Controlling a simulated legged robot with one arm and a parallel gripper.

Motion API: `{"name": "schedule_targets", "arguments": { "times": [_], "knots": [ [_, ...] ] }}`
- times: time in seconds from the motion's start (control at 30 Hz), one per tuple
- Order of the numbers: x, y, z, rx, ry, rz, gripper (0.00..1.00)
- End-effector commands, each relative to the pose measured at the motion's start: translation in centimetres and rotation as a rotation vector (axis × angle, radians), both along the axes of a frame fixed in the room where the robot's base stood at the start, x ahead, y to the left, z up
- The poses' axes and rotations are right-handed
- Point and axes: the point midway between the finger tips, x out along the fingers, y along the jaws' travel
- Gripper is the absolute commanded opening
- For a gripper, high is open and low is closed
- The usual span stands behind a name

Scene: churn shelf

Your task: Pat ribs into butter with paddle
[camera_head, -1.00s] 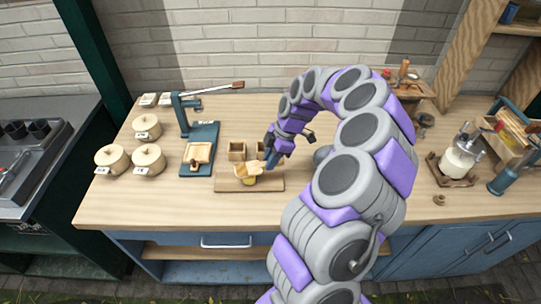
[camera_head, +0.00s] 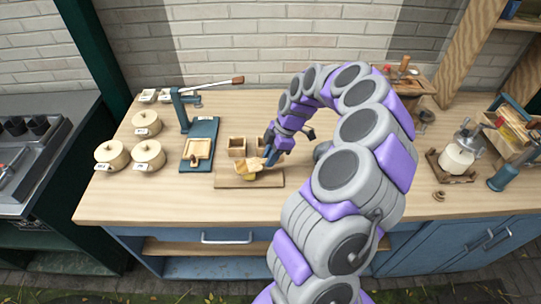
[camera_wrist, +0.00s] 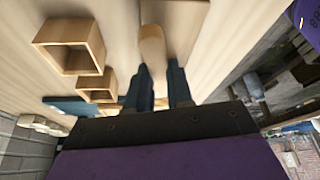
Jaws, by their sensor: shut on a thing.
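My gripper (camera_head: 270,158) is shut on the handle of a pale wooden paddle (camera_head: 253,164). The paddle reaches left and down from the fingers, over a small yellow piece of butter (camera_head: 249,178). The butter sits on a wooden board (camera_head: 222,181) and is partly hidden by the paddle. I cannot tell whether the paddle touches it. In the wrist view the paddle (camera_wrist: 152,50) stands out from between the dark fingers of my gripper (camera_wrist: 160,88), with part of the board (camera_wrist: 180,13) beyond it. The butter is not visible there.
Two small open wooden boxes (camera_head: 237,141) stand just behind the board. A blue lever press (camera_head: 184,112) with a wooden tray (camera_head: 198,150) is to the left. Several lidded pots (camera_head: 112,155) stand farther left. A glass churn (camera_head: 457,158) is at right. The front counter strip is clear.

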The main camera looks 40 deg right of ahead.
Motion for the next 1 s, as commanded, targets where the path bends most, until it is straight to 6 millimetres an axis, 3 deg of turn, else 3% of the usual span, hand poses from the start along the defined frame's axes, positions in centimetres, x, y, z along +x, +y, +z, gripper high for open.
{"name": "schedule_targets", "arguments": {
  "times": [1.0],
  "knots": [
    [0.02,-0.01,-0.74,0.0,0.0,0.0,0.0]
  ]
}}
